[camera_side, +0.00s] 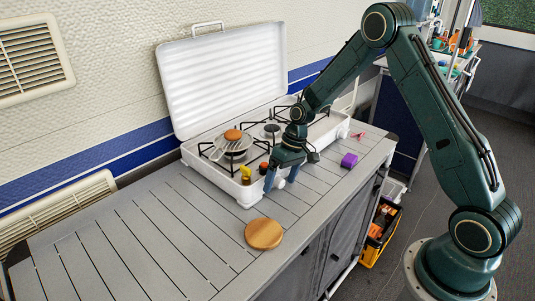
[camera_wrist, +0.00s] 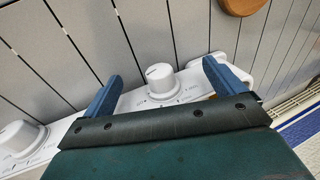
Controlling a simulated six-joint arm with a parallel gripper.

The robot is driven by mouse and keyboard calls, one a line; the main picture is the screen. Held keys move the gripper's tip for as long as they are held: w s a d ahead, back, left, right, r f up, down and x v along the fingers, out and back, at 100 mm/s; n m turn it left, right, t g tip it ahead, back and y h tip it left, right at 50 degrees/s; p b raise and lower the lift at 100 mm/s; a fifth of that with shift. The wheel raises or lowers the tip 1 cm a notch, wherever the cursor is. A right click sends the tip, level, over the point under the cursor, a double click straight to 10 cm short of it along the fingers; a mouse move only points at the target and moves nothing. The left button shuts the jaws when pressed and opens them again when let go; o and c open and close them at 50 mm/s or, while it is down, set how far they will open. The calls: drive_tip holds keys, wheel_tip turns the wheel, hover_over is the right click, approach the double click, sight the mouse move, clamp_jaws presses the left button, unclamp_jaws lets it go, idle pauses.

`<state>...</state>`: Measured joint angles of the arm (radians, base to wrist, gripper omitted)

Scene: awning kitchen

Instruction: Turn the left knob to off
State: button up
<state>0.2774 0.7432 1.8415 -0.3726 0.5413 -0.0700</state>
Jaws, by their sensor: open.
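The left knob (camera_wrist: 161,82) is white and round, on the front panel of the white gas stove (camera_side: 199,165). In the wrist view it sits between the two blue fingers of my gripper (camera_wrist: 161,72), with a gap on each side. The fingers are apart and hold nothing. A second white knob (camera_wrist: 18,138) is at the left of the wrist view, clear of the fingers.
A yellow-topped jar (camera_side: 246,175) and a red-topped jar (camera_side: 264,168) stand close to my gripper. A pan with a brown item (camera_side: 233,135) sits on a burner. A round wooden board (camera_side: 263,234) and a purple block (camera_side: 349,160) lie on the slatted counter (camera_side: 150,230), whose left part is clear.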

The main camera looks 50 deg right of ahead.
drive_tip(key=shift+r, duration=0.15)
drive_tip(key=v, duration=0.6)
drive_tip(key=shift+a+r, duration=0.2)
drive_tip(key=shift+r, duration=0.2)
idle(0.5)
drive_tip(key=shift+r, duration=0.1)
drive_tip(key=s+a+r+t+h, duration=0.1)
drive_tip(key=s+a+r, duration=0.1)
drive_tip(key=s+r, duration=0.45)
drive_tip(key=s+a+r+t+h, duration=0.15)
drive_tip(key=s+r, duration=0.25)
drive_tip(key=r, duration=0.5)
drive_tip(key=s+a+r+t, duration=0.1)
drive_tip(key=s+r, duration=0.1)
drive_tip(key=s, duration=0.6)
drive_tip(key=s+a+r+t+h, duration=0.1)
drive_tip(key=s+r, duration=0.1)
drive_tip(key=s, duration=0.7)
drive_tip(key=shift+r, duration=0.3)
